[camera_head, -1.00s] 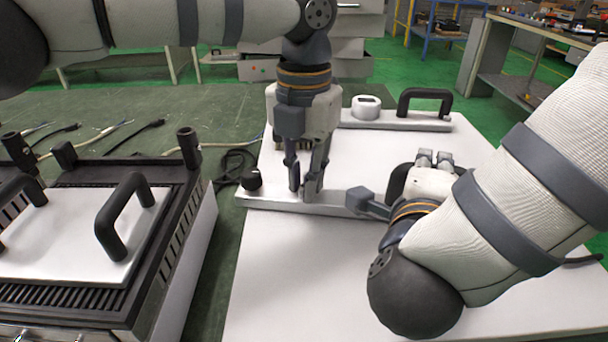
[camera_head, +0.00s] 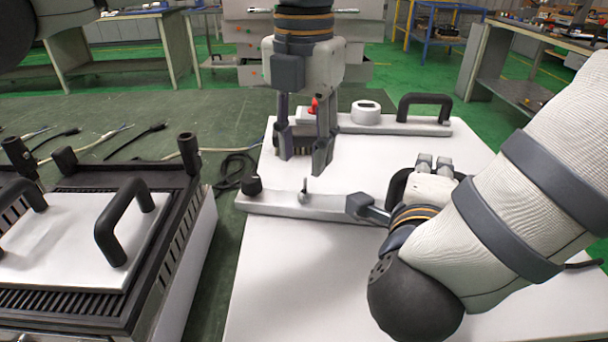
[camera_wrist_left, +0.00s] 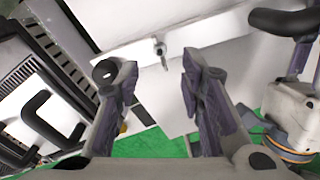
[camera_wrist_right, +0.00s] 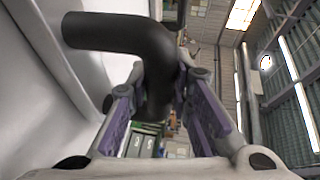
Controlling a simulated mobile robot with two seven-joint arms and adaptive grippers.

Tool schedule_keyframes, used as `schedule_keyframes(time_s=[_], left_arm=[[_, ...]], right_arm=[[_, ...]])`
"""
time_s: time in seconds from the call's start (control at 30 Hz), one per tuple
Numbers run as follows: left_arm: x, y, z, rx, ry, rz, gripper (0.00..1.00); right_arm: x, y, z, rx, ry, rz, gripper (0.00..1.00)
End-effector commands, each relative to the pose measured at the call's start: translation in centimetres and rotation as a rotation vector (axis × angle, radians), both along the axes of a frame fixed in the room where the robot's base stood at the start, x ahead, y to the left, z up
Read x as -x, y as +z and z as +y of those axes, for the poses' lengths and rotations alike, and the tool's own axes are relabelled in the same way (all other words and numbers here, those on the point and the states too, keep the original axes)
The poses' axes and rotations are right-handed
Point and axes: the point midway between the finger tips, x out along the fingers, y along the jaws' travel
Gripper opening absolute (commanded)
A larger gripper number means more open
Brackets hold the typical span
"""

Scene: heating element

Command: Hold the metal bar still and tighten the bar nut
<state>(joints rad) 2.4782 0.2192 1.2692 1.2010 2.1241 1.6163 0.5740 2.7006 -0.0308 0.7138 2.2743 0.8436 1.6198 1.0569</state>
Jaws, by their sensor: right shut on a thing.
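The pale metal bar (camera_head: 335,207) lies across the white panel, with a black knob at its left end. The small metal bar nut (camera_head: 304,197) stands on it, its lever pointing up; it also shows in the left wrist view (camera_wrist_left: 161,50). My left gripper (camera_head: 303,163) is open and empty, pointing down above the nut and apart from it. My right gripper (camera_wrist_right: 163,82) is shut on the bar's black handle (camera_wrist_right: 125,35). In the head view the handle (camera_head: 397,186) is partly hidden by my right arm.
A second bar (camera_head: 395,123) with a black handle and a round white piece lies farther back on the white panel (camera_head: 270,265). A red-topped part stands behind my left gripper. A black-framed grill unit (camera_head: 60,250) stands at the left; cables lie behind it.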

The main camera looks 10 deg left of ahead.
Motion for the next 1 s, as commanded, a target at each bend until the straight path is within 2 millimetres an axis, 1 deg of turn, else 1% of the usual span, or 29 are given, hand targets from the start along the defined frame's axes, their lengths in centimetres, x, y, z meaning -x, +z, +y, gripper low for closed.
schedule_keyframes(time_s=[0.03, 0.1, 0.23, 0.37, 0.67, 0.7, 0.77, 0.8, 1.0], left_arm=[[0.0, 1.4, -0.1, 0.001, 0.000, -0.004, 0.35], [0.0, 3.0, -0.1, 0.001, 0.000, -0.003, 0.35], [0.0, 5.0, -0.1, 0.000, 0.000, 0.000, 0.35], [0.0, 5.8, 0.0, 0.001, -0.002, 0.000, 0.35], [0.0, 5.8, 0.0, 0.001, -0.002, 0.001, 0.35], [0.0, 5.8, 0.0, 0.001, -0.002, 0.001, 0.35], [0.0, 5.8, 0.0, 0.001, -0.002, 0.001, 0.35], [0.0, 5.8, 0.0, 0.001, -0.002, 0.001, 0.35], [0.0, 5.8, 0.0, 0.001, -0.002, 0.001, 0.35]], right_arm=[[0.0, 0.1, 0.0, 0.000, 0.000, -0.002, 0.00], [0.0, 0.1, 0.0, 0.000, 0.000, -0.002, 0.00], [0.0, 0.1, 0.0, 0.000, 0.000, -0.002, 0.00], [0.0, 0.1, 0.0, 0.000, 0.000, -0.002, 0.00], [0.0, 0.1, 0.0, 0.000, 0.000, -0.002, 0.00], [0.0, 0.1, 0.0, 0.000, 0.000, -0.002, 0.26], [0.0, 0.1, 0.0, 0.000, 0.000, -0.002, 0.40], [0.0, 0.1, 0.0, 0.000, 0.000, -0.002, 0.43], [0.0, 0.0, 0.0, -0.001, 0.000, -0.001, 0.43]])
